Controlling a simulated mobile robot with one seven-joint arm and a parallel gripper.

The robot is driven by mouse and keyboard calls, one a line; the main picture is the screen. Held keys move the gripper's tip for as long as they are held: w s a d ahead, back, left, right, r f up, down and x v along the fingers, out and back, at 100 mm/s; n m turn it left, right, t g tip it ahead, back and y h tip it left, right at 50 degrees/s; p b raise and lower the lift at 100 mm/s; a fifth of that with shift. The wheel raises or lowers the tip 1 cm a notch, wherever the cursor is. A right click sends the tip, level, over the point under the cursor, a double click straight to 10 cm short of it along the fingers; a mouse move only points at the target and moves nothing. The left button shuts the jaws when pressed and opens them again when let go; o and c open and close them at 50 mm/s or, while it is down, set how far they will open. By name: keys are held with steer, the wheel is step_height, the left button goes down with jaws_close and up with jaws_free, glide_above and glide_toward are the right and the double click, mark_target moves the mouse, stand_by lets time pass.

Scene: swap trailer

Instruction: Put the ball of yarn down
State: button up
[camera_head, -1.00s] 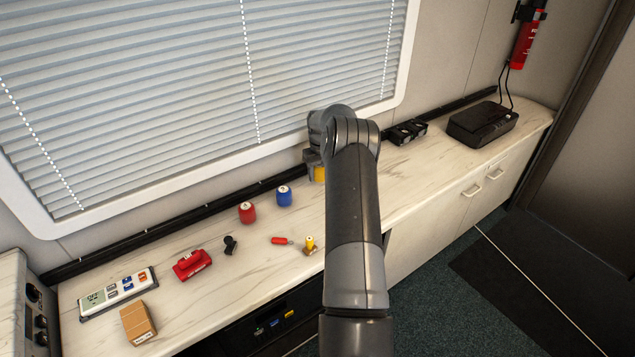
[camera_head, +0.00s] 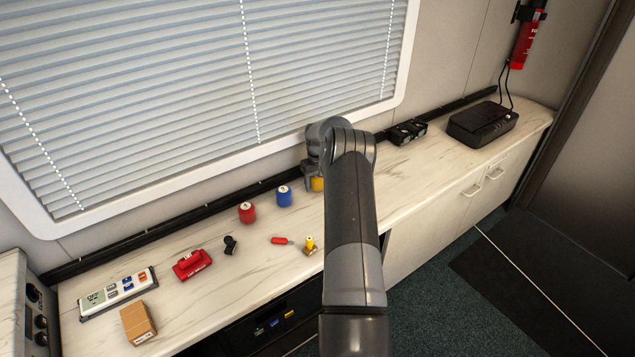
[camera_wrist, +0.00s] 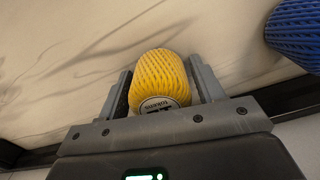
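The yellow ball of yarn (camera_wrist: 160,78) sits between the two fingers of my gripper (camera_wrist: 163,85) in the wrist view, with a finger against each side and a label facing the palm. In the head view, a small part of the yellow ball (camera_head: 317,184) shows beside my arm, which hides the rest. The ball is at or just above the countertop (camera_head: 415,180); I cannot tell whether it touches. My gripper (camera_head: 314,180) is to the right of the blue yarn ball (camera_head: 284,197).
A red yarn ball (camera_head: 247,213) stands left of the blue one.

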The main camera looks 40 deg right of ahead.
steer(key=shift+o, duration=1)
step_height(320, 180, up, 12)
steer(key=shift+r, duration=0.2)
steer(key=s+a+r+n+t, duration=0.1)
steer(key=s+a+r, duration=0.2)
steer(key=a+r, duration=1.1)
steer(key=s+a+r+t+h, duration=0.1)
steer(key=s+a+r, duration=0.8)
steer(key=a+r, duration=0.2)
steer(key=s+a+r+t, duration=0.1)
steer(key=s+a+r, duration=0.1)
steer(key=s+a, duration=0.35)
steer(key=s+a+r+t, duration=0.1)
steer(key=s+a+r, duration=0.15)
steer(key=s, duration=0.55)
steer(key=s+a+f, duration=0.2)
steer(key=s, duration=0.5)
steer(key=s+a+f+t+y, duration=0.1)
steer(key=s+a+f, duration=0.2)
steer(key=s, duration=0.5)
steer(key=shift+s+a+n+t, duration=0.25)
steer(key=shift+n+t, duration=0.05)
steer(key=shift+n, duration=0.1)
